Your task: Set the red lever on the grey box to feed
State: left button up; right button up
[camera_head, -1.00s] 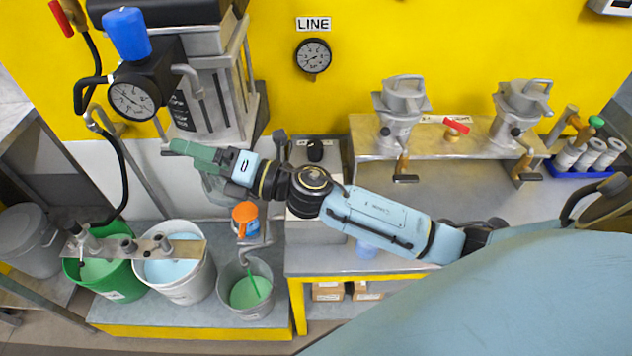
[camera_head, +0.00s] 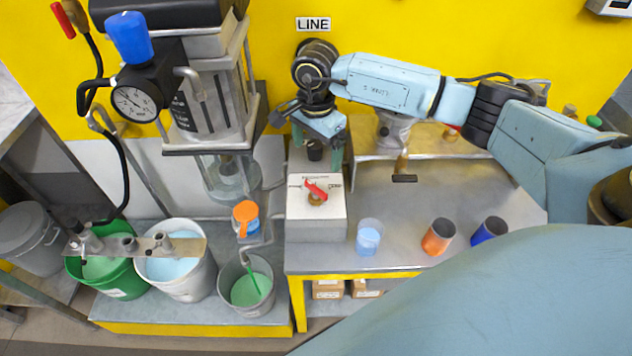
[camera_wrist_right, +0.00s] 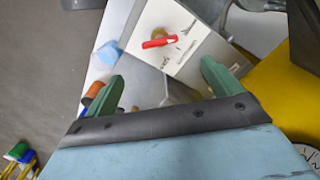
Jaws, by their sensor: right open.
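The grey box (camera_head: 318,228) stands at the left end of the steel bench in the head view, its pale top marked with small labels I cannot read. The red lever (camera_head: 316,188) sits on a brass hub on that top, slanting from upper left to lower right. My left gripper is out of view.
A beaker of blue liquid (camera_head: 368,238), an orange cup (camera_head: 438,237) and a blue cup (camera_head: 489,231) stand right of the box. An orange-capped valve (camera_head: 245,217) and buckets are to the left. A raised shelf (camera_head: 450,142) with hand-cranked devices lies behind.

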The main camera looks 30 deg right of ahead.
aim_at(316, 187)
notch_tip(316, 187, down, 12)
jog(key=shift+p, duration=0.45)
jog(key=c, duration=1)
